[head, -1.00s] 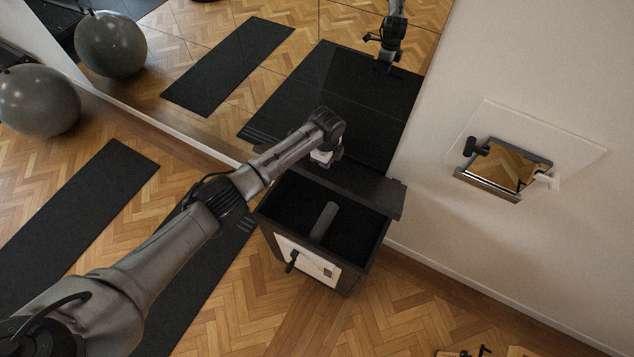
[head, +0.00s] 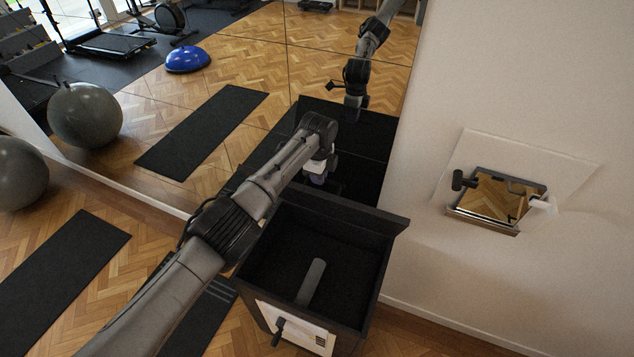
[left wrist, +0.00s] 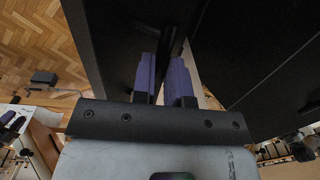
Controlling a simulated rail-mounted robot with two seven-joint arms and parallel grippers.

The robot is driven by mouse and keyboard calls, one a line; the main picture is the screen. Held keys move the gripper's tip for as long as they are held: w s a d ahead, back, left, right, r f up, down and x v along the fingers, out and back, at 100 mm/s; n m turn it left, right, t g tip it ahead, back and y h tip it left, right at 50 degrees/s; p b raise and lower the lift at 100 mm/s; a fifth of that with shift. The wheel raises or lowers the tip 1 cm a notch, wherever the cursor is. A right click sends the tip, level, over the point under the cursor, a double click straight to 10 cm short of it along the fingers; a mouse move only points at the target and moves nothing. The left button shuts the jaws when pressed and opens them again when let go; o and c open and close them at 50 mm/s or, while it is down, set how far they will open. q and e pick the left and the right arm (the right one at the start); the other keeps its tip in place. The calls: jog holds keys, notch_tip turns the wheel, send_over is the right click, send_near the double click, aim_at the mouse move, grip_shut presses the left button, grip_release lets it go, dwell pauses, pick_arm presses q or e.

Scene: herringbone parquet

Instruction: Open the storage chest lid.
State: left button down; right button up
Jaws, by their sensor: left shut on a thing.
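The storage chest (head: 372,292) is a black box with a pale front panel, standing before the mirror wall. Its lid (head: 345,208) is raised along the back edge, and the inside is exposed. A grey cylinder (head: 312,282) lies inside. My left gripper (head: 318,178) is behind the raised lid, on its mirror side. In the left wrist view, the purple fingers (left wrist: 166,78) are closed around a dark bar (left wrist: 168,42) beside large black panels. The bar looks like the lid's handle, though its ends are hidden. My right gripper is out of view.
The mirror (head: 240,60) behind the chest reflects the gym and my arm. A wall-mounted panel with a framed reflective piece (head: 490,197) is at right. A black mat (head: 60,262) and a grey ball (head: 18,174) are at left.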

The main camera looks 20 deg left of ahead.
pick_arm(q)
jog(key=shift+a+f, duration=0.1)
jog(key=shift+f, duration=0.3)
jog(key=c, duration=1.1)
grip_release()
jog(key=shift+r, duration=0.15)
jog(key=shift+c, duration=0.2)
jog(key=shift+r, duration=0.1)
jog(key=shift+r, duration=0.1)
notch_tip(320, 180, up, 14)
jog(key=shift+s+f, duration=0.2)
jog(key=shift+s, duration=0.05)
jog(key=shift+c, duration=0.2)
